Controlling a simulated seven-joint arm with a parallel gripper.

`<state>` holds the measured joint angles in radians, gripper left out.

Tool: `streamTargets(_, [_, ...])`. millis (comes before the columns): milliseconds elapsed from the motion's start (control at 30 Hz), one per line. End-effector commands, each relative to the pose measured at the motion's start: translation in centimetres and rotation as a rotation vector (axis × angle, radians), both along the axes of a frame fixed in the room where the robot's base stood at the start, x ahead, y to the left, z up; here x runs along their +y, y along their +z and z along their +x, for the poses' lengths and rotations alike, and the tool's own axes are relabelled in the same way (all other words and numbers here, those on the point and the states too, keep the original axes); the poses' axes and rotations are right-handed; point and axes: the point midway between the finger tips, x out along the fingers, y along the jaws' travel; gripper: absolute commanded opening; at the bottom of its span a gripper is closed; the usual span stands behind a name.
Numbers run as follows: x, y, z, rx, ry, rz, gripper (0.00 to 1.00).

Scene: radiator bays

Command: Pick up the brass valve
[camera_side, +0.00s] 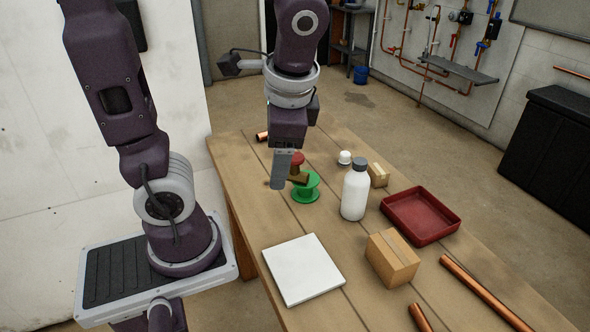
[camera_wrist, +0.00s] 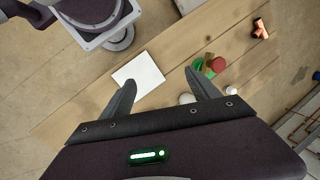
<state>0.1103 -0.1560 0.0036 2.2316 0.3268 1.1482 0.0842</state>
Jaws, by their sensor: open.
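The brass valve (camera_side: 301,179) has a red cap or handle on top and is partly hidden by my gripper in the side view. It appears beside or over a green spool (camera_side: 309,194); I cannot tell whether they touch. In the wrist view the valve's red top (camera_wrist: 217,65) shows right of the green spool (camera_wrist: 196,66), outside my right finger. My gripper (camera_side: 280,184) is open and empty, with its fingers (camera_wrist: 159,82) spread and a white tile visible between them in the wrist view.
The white tile (camera_side: 303,270) lies at the front of the wooden bench (camera_side: 235,160). A white bottle (camera_side: 355,193), a red tray (camera_side: 421,215), cardboard boxes (camera_side: 392,258) and copper pipes (camera_side: 484,292) stand to the right. A copper fitting (camera_wrist: 260,29) lies at the far end.

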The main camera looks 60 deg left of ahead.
Motion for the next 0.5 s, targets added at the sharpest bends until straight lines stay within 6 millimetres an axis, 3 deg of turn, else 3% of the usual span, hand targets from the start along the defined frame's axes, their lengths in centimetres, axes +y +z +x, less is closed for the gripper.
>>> streamTargets(233, [5.3, -5.9, 6.7, 0.611, -0.334, 0.462, 0.7])
streamTargets(400, [7.0, -10.8, 11.2, 0.932, -0.538, 0.774, 0.7])
streamTargets(500, [7.3, -13.0, 12.7, 1.042, -0.615, 0.902, 0.7])
